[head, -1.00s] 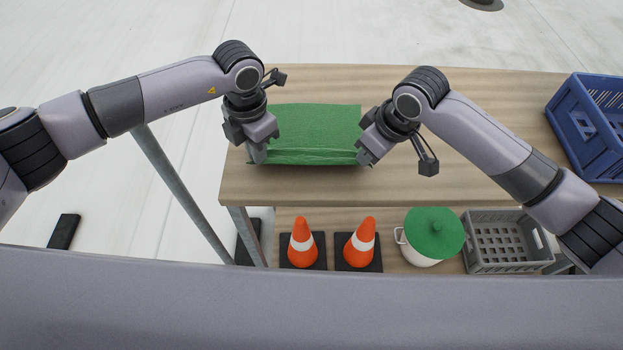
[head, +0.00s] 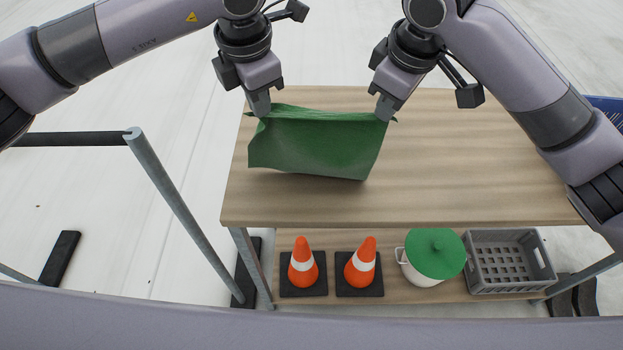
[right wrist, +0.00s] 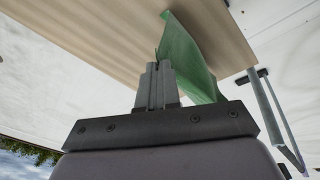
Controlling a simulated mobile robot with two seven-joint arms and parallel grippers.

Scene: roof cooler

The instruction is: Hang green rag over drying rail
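The green rag (head: 318,145) hangs between my two grippers in the head view, its upper edge held at both corners and its body drooping above the wooden table. My left gripper (head: 262,110) is shut on the rag's upper left corner. My right gripper (head: 383,115) is shut on its upper right corner. In the right wrist view the rag (right wrist: 190,60) hangs from the closed fingers (right wrist: 157,85). A grey metal rail frame stands left of the table, with a dark horizontal bar (head: 70,139) at its top; this looks like the drying rail.
The wooden tabletop (head: 470,160) is bare around the rag. A lower shelf holds two orange cones (head: 303,262), a white pot with a green lid (head: 436,254) and a grey crate (head: 508,262). A blue crate (head: 606,108) shows at the right edge.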

